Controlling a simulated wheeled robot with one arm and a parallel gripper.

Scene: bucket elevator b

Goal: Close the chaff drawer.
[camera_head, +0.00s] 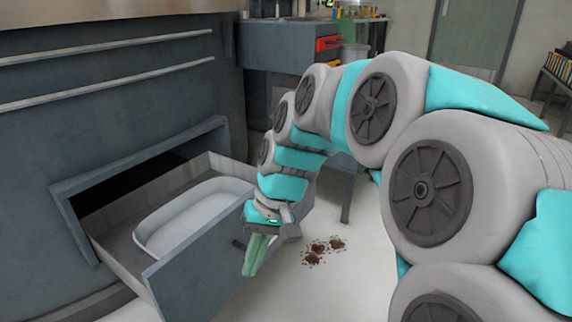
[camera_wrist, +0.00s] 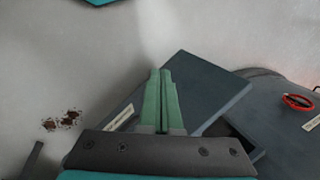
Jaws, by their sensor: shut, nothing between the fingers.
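The chaff drawer (camera_head: 190,275) stands pulled out of the dark grey cabinet at the left of the head view. A white tray (camera_head: 185,222) lies inside it. My gripper (camera_head: 252,270) points down at the outer side of the drawer front, near its right end, with its green fingers together and empty. A dark handle (camera_head: 239,244) shows beside the fingers. In the wrist view the shut fingers (camera_wrist: 160,73) overlap a blue-grey panel (camera_wrist: 205,95), with a pale label (camera_wrist: 120,117) to their left. I cannot tell whether the fingers touch the drawer.
Brown spilled bits (camera_head: 324,249) lie on the pale floor right of the drawer. A grey bench (camera_head: 290,45) with a red part (camera_head: 328,43) stands behind. Two metal rails (camera_head: 110,77) run along the cabinet above the drawer. A red ring-like item (camera_wrist: 298,102) shows in the wrist view.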

